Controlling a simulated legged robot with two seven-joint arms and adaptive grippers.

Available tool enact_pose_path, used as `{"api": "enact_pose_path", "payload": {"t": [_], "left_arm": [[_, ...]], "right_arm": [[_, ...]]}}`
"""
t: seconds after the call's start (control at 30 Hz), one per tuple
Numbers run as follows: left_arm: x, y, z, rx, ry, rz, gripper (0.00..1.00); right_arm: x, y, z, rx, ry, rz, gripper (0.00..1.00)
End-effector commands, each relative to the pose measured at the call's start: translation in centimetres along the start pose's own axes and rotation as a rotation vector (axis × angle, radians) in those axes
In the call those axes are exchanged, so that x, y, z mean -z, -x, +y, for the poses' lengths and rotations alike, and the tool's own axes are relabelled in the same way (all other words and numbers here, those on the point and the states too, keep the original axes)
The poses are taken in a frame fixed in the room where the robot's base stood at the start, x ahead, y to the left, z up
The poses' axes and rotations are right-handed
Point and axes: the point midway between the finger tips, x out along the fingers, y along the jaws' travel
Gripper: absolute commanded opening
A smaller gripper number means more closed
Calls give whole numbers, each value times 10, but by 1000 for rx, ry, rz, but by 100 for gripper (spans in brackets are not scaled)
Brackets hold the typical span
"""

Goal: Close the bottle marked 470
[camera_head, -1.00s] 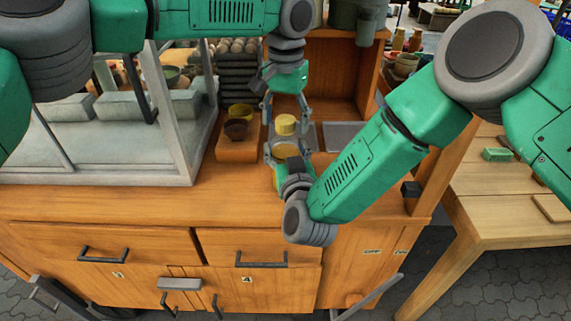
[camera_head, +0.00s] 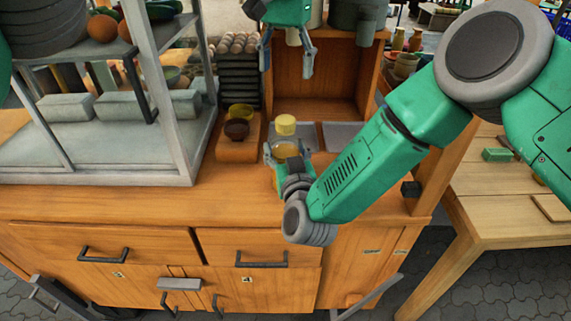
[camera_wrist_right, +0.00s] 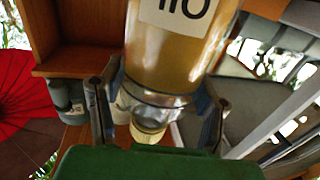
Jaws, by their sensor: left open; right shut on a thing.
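A bottle with yellowish contents (camera_head: 286,150) stands upright on the wooden worktop (camera_head: 130,205). A yellow cap (camera_head: 286,121) sits on its top; I cannot tell how tight it is. My right gripper (camera_head: 288,157) is shut around the bottle's body. In the right wrist view the bottle (camera_wrist_right: 165,55) is between the two fingers, with its white label (camera_wrist_right: 187,14) cut off at the top edge, so the number is only partly seen. My left gripper (camera_head: 287,68) is open and empty, well above and behind the cap.
A metal-framed rack (camera_head: 185,120) stands left of the bottle. A small wooden block (camera_head: 238,150) with a dark bowl (camera_head: 236,129) and a yellow bowl (camera_head: 241,111) is between them. Grey slabs (camera_head: 340,136) lie to the right. An open wooden box (camera_head: 322,75) stands behind.

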Motion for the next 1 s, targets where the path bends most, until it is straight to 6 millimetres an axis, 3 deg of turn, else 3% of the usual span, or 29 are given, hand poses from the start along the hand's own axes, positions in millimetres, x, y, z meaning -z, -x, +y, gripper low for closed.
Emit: {"api": "enact_pose_path", "payload": {"t": [0.07,0.1,0.13,0.17,0.43,0.57,1.0], "left_arm": [[0,0,0,0,0,0,62],[0,0,0,0,0,0,62],[0,0,0,0,0,0,62],[0,0,0,0,0,0,62],[0,-1,0,0,0,0,62],[0,0,0,0,1,0,62],[0,-1,0,0,0,0,62]], "right_arm": [[0,0,0,0,0,0,0],[0,0,0,0,0,0,68],[0,0,0,0,0,0,78],[0,0,0,0,0,0,82],[0,1,0,0,0,0,82],[-1,12,0,1,0,-2,82],[-2,98,0,1,0,-3,82]]}}
